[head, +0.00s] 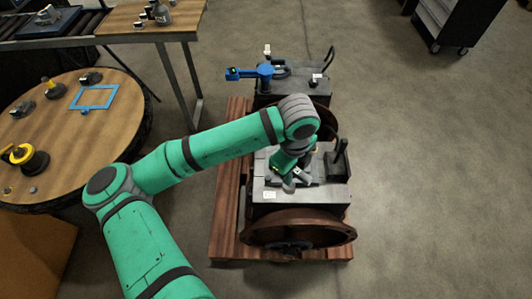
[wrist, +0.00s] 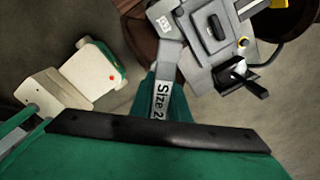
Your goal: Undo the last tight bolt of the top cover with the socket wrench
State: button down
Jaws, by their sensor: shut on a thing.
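My gripper (head: 290,170) is at the end of the green arm, low over the near engine block (head: 262,196). In the wrist view, green finger parts (wrist: 166,104) close around a grey socket wrench (wrist: 163,84) marked "Size 2", with the rest of the mark cut off. The wrench reaches up the picture beside the grey top cover (wrist: 212,32), which has a raised black part in its middle. A brass-coloured round bolt head (wrist: 243,41) shows near the cover's lower right corner. The wrench's socket end and any bolt under it are not clearly visible.
The engine stands on a reddish wooden pallet (head: 226,200), with a large brown ring (head: 298,235) at its front. Behind it is another grey unit with a blue tool (head: 252,72). A round wooden table (head: 50,125) stands left. The floor to the right is clear.

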jog(key=w+a+f+n, duration=0.35)
jog(key=w+n, duration=0.25)
jog(key=n, duration=0.3)
jog(key=w+a+f+n, duration=0.35)
jog(key=w+n, duration=0.25)
jog(key=n, duration=0.2)
notch_tip(320, 180, down, 8)
jog(key=m, duration=3.2)
jog(key=shift+s+d+m, duration=0.15)
jog(key=shift+d+m, duration=0.15)
jog(key=shift+d, duration=0.05)
jog(key=shift+f, duration=0.15)
